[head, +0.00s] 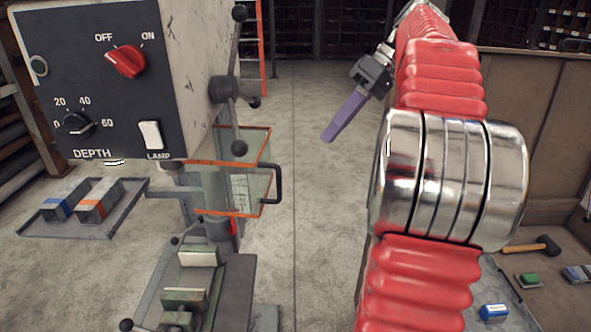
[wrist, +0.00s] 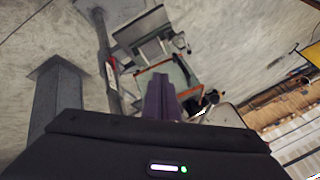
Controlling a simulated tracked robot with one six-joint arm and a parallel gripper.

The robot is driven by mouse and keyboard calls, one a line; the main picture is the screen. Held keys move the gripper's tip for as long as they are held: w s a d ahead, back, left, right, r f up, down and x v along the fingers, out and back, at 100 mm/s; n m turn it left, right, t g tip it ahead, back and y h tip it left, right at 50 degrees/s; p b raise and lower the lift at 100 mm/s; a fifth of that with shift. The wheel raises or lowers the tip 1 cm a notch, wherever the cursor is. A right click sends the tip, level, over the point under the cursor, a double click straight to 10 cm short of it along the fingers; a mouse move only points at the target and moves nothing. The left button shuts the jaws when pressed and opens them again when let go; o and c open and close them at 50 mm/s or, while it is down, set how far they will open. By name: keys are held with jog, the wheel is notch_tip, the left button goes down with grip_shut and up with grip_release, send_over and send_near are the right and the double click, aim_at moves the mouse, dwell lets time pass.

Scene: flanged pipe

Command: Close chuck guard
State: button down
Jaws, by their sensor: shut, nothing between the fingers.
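The chuck guard (head: 256,188) is a clear panel with orange edges and a black handle (head: 277,183) on its right side. It hangs under the drill press head, in front of the column. I cannot tell how far it is swung. In the wrist view the guard (wrist: 183,75) shows just beyond my fingertips, partly hidden by them. My gripper (head: 329,136) has purple fingers, shut and empty. In the head view it is to the right of the guard and higher in the picture, apart from the handle. In the wrist view my fingers (wrist: 160,92) point toward the guard.
The drill press head (head: 185,70) carries a red switch, a depth knob and a lever with ball ends (head: 238,88). A vise (head: 190,290) stands below. A tray (head: 85,225) with blocks is at left. A bench with a hammer (head: 532,246) is at right. Open floor lies between.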

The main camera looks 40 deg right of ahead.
jog(key=w+a+f, duration=0.1)
jog(key=a+f, duration=0.6)
jog(key=a, duration=0.2)
jog(key=shift+w+f, duration=0.2)
jog(key=shift+w, duration=0.15)
jog(key=shift+s, duration=0.1)
dwell(0.4)
